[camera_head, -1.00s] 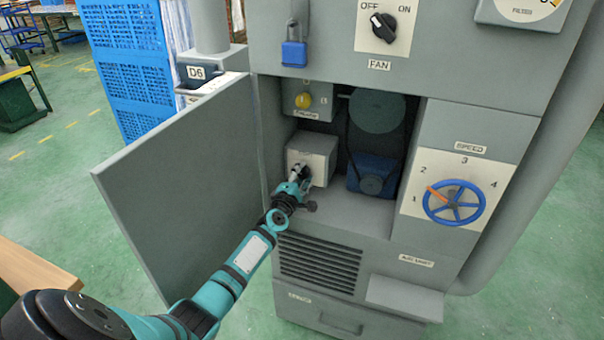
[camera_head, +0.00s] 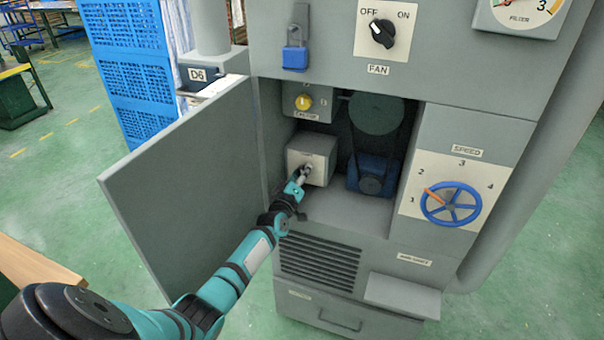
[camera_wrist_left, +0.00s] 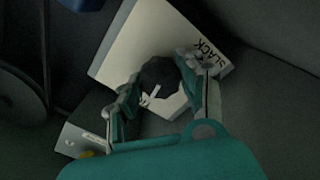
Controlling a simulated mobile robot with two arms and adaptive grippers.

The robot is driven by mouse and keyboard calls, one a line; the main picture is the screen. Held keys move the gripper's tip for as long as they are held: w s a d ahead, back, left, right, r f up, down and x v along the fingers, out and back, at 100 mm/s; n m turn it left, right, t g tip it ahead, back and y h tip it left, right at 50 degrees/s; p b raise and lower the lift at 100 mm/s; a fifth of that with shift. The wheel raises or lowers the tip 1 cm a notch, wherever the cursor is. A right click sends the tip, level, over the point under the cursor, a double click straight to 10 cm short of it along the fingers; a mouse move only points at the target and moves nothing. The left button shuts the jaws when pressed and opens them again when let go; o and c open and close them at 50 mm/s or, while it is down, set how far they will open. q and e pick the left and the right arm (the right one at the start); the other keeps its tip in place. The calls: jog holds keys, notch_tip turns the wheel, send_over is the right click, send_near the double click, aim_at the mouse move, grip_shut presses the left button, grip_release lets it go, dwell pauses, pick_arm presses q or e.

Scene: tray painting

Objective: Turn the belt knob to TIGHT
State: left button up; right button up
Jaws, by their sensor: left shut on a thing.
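The belt knob (camera_wrist_left: 160,80) is a dark round knob with a white pointer mark, on the pale face of a small box (camera_head: 304,154) inside the open cabinet. The word SLACK is on the box face (camera_wrist_left: 130,35) in the left wrist view; I cannot read a TIGHT mark. My left gripper (camera_wrist_left: 160,97) has a finger on each side of the knob and is shut on it. In the head view my left gripper (camera_head: 307,172) is at the box front and hides most of the knob. My right gripper is not in view.
A blue motor (camera_head: 370,173) and a belt pulley (camera_head: 376,114) are right of the box. A yellow knob (camera_head: 304,102) is above it. The blue SPEED wheel (camera_head: 451,204) is farther right.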

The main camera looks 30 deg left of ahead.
pick_arm(q)
jog(key=shift+f+m, duration=0.15)
jog(key=shift+m, duration=0.65)
jog(key=o, duration=1.1)
jog(key=shift+o, duration=0.2)
jog(key=v, duration=1.2)
